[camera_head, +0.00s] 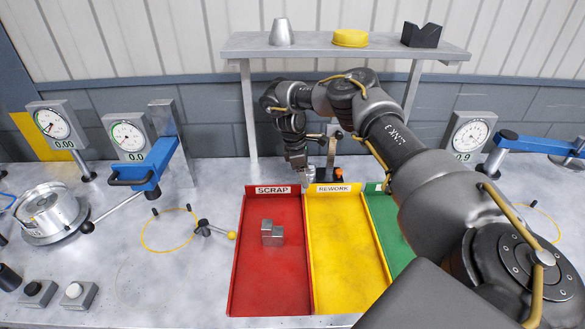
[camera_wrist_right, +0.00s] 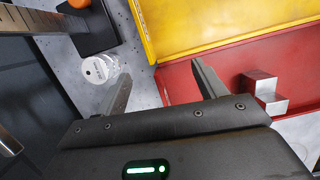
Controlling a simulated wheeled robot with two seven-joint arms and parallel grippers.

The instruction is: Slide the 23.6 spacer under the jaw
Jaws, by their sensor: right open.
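My right gripper (camera_head: 300,165) is behind the scrap tray in the head view, pointing down. In the wrist view its two fingers (camera_wrist_right: 158,70) are apart with nothing between them. A small round silver piece with a white marked top (camera_wrist_right: 97,70) stands on the bench just left of the left finger; its marking is too small to read, so I cannot tell whether it is the 23.6 spacer. An upright gauge with a scaled column (camera_wrist_right: 28,20) and a dark base is beyond it; the gauge (camera_head: 332,150) also shows behind the yellow tray. Its jaw is not clear. My left gripper is not in view.
A red scrap tray (camera_head: 239,285) holds a stepped metal block (camera_head: 272,233). Dial gauges with blue arms (camera_head: 150,170) stand at left and right. A shelf (camera_head: 300,43) is behind.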

